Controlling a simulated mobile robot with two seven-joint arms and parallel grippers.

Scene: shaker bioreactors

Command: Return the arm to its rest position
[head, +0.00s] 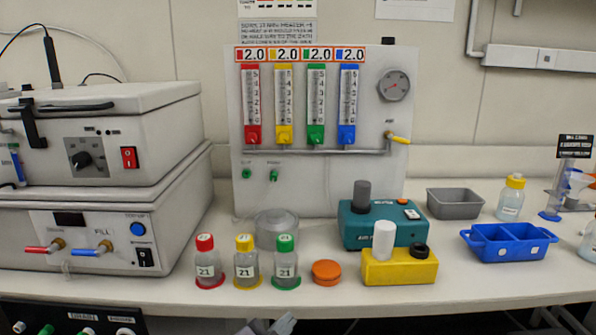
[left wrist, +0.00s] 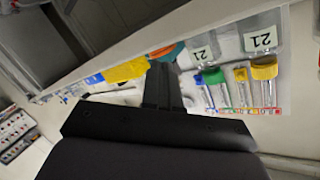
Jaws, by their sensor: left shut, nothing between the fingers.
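My left gripper (head: 270,325) shows at the bottom edge of the head view, low in front of the bench edge and below the bottles. In the left wrist view its dark fingers (left wrist: 160,85) are together with nothing between them. Three bottles marked 21 stand near the bench's front: a red-capped bottle (head: 208,265), a yellow-capped bottle (head: 245,265) and a green-capped bottle (head: 285,265). The gripper is apart from them. Most of my left arm is out of the head view. I cannot make out my right gripper.
Left is a white shaker unit (head: 95,200). Behind stands a gas panel (head: 315,190) with coloured flowmeters. An orange lid (head: 326,270), teal device (head: 383,235), yellow block (head: 400,268), grey tray (head: 455,205) and blue rack (head: 508,243) are to the right. Room before the bench edge looks partly free.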

